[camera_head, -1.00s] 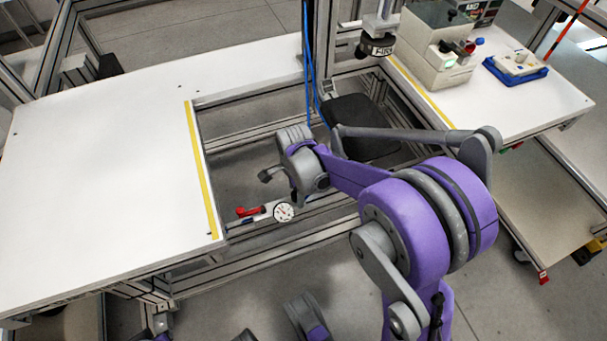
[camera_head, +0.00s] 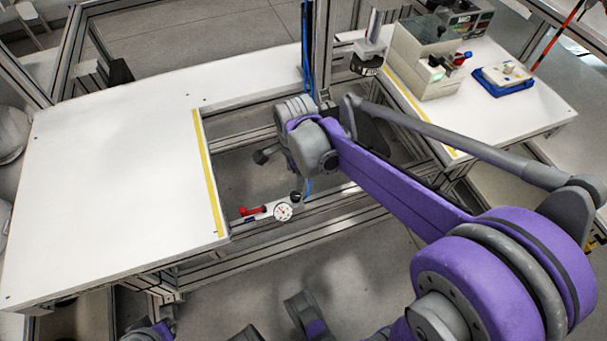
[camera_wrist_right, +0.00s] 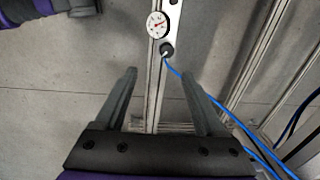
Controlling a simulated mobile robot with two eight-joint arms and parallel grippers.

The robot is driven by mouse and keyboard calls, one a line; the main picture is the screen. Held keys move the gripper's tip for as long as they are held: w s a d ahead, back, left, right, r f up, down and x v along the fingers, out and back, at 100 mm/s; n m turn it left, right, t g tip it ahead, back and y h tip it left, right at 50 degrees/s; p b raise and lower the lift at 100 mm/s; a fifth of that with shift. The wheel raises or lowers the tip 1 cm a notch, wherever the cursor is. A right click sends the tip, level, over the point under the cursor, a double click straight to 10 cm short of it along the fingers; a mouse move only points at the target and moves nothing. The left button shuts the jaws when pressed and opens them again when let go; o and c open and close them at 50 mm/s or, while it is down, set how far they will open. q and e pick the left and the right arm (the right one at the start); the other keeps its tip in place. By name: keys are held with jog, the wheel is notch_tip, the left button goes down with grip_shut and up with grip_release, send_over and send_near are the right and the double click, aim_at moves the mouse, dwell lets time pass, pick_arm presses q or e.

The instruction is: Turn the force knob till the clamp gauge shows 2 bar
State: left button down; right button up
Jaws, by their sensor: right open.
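The clamp gauge (camera_head: 283,211) is a round white dial on a rail at the front of the frame gap. It also shows in the right wrist view (camera_wrist_right: 157,25), with a red needle; its reading is too small to tell. The black force knob (camera_head: 295,197) sits beside the gauge, and in the right wrist view the knob (camera_wrist_right: 167,49) has a blue hose by it. My right gripper (camera_head: 262,157) is beyond the gauge in the head view. In the wrist view its two fingers (camera_wrist_right: 149,72) are apart and empty, with the knob ahead of the tips, not touched. My left gripper is not seen.
A red lever (camera_head: 254,210) lies left of the gauge. A white table (camera_head: 110,190) with a yellow strip fills the left. A right-hand table (camera_head: 520,115) carries a beige machine (camera_head: 425,65) and a blue tray (camera_head: 505,88). A blue hose runs near the right finger.

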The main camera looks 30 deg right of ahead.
pick_arm(q)
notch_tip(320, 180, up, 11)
jog(key=p, duration=0.9)
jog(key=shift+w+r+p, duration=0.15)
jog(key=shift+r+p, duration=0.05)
jog(key=shift+p, duration=0.1)
pick_arm(e)
jog(key=s+a+r+n+t, duration=0.2)
jog(key=s+a+r+n, duration=0.2)
jog(key=s+r+n, duration=0.5)
notch_tip(320, 180, up, 3)
jog(key=n, duration=0.3)
jog(key=shift+r+n+t, duration=0.2)
jog(key=shift+n+t, duration=0.1)
jog(key=shift+t, duration=0.1)
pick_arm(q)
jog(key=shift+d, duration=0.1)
